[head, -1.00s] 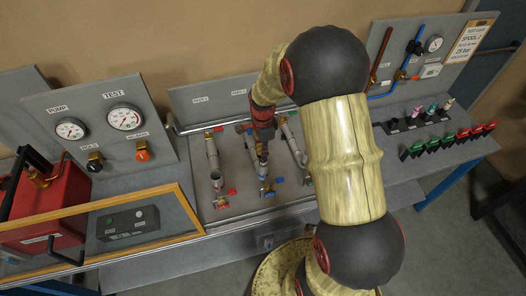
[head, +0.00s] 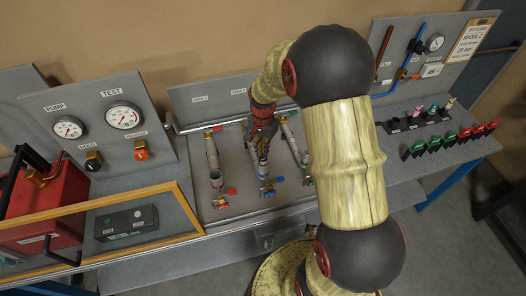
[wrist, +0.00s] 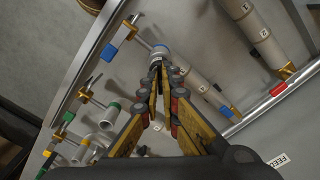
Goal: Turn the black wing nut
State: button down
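My gripper (head: 262,150) reaches down over the middle pipe run on the bench, beside a blue-handled valve (head: 266,191). In the wrist view my two fingers (wrist: 157,70) converge with a very narrow gap, their tips by a grey pipe end with a blue-grey ring (wrist: 159,52). Something dark shows at the tips, but I cannot tell whether it is the black wing nut or part of the fingers. I cannot make out the wing nut clearly in either view.
Pipe runs with red (head: 229,190) and blue handles flank my gripper. A gauge panel (head: 110,150) stands at the left with a red pump box (head: 42,205). Several green and red levers (head: 450,140) line the bench at the right.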

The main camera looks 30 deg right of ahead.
jog(key=n+b, duration=0.1)
jog(key=n, duration=1.1)
jog(key=shift+s+f+n+b, duration=0.1)
jog(key=shift+f+n+b, duration=0.05)
jog(key=shift+n+b, duration=0.2)
jog(key=n, duration=0.6)
jog(key=shift+n, duration=0.25)
jog(key=n, duration=0.6)
jog(key=shift+s+a+f+b, duration=0.1)
jog(key=shift+s+b, duration=0.05)
jog(key=shift+b, duration=0.2)
jog(key=c, duration=2.1)
grip_release()
jog(key=shift+f, duration=0.1)
jog(key=shift+o, duration=0.3)
jog(key=shift+r, duration=0.2)
